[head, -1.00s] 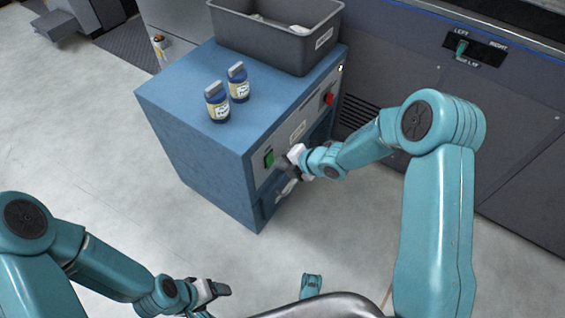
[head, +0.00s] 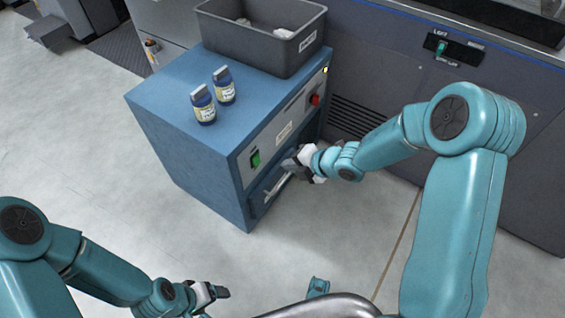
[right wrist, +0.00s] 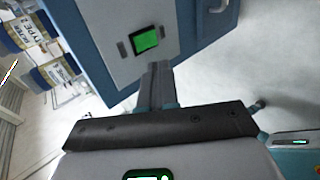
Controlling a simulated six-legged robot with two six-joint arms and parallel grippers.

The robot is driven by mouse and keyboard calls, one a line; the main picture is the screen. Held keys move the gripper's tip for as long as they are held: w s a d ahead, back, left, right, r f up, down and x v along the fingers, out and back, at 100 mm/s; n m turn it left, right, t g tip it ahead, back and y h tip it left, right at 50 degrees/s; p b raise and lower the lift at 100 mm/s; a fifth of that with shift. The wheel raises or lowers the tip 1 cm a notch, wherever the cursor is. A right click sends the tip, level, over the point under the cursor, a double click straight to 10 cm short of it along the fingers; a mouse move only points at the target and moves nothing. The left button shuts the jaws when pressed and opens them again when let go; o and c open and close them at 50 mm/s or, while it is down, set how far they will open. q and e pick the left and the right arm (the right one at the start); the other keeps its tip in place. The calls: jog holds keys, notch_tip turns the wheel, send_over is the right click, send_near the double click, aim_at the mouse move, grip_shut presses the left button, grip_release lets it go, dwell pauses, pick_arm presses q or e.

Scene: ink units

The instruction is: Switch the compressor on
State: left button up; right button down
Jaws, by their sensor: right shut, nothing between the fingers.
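The compressor appears to be the blue cabinet (head: 180,150) with a pale control panel on its front. A green switch (head: 255,159) sits low on the panel, a red button (head: 315,99) near the other end. My right gripper (head: 288,164) is shut and empty, in front of the panel to the right of the green switch. In the right wrist view the green switch (right wrist: 146,38) looks bright green, just beyond the shut fingertips (right wrist: 157,72), with a visible gap. My left gripper (head: 219,292) hangs low over the floor, away from the cabinet; its jaw opening is unclear.
Two labelled bottles (head: 204,105) and a grey bin (head: 258,42) stand on the cabinet top. A handle (head: 276,187) is below the panel.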

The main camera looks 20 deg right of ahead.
jog(key=v, duration=0.2)
jog(key=shift+s+d+r, duration=0.15)
jog(key=shift+s+r, duration=0.05)
jog(key=shift+r, duration=0.05)
jog(key=shift+p, duration=0.3)
jog(key=shift+s+f+p, duration=0.15)
jog(key=shift+f+p, duration=0.6)
jog(key=shift+p, duration=0.1)
